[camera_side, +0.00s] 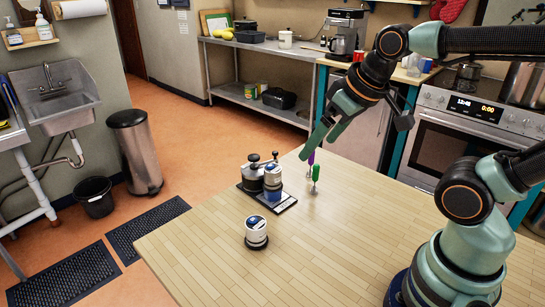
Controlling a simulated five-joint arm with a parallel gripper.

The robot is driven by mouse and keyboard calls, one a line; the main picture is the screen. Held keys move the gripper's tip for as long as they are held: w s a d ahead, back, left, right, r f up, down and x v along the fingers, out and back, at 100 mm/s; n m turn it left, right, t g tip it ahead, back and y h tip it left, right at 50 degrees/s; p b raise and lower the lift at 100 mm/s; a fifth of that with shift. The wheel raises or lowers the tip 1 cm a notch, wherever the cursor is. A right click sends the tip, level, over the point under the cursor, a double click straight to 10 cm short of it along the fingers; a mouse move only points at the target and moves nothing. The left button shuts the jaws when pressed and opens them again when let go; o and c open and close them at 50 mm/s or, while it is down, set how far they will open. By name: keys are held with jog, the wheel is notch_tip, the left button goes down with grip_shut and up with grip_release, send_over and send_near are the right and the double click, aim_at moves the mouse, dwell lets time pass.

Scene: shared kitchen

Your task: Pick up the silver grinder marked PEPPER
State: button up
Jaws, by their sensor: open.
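Several grinder-like containers stand on the wooden table (200,265). A silver-and-blue one (272,183) stands on a dark tray (287,203). A dark grey one with a crank-like top (252,174) stands just behind and left of it on the tray. A white-and-blue one with a dark base (257,231) stands alone nearer the front. The labels are too small to read, so I cannot tell which is marked PEPPER.
The table's front left is clear. A stove (470,130) and a metal shelf counter (265,52) stand beyond the table.

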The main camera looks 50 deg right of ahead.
jog(key=shift+w, duration=0.1)
jog(key=m+g, duration=0.6)
jog(key=m, duration=0.2)
send_over(273, 166)
notch_tip(273, 166, down, 7)
jog(key=f, duration=0.6)
jog(key=shift+s+a+f, duration=0.25)
jog(key=shift+s+a, duration=0.05)
jog(key=shift+s, duration=0.1)
jog(key=shift+w+d+f, duration=0.15)
jog(key=shift+w+f, duration=0.05)
jog(key=shift+f, duration=1.15)
jog(key=shift+w+d+f, duration=0.1)
jog(key=shift+w+f, duration=0.1)
jog(key=shift+f, duration=1.1)
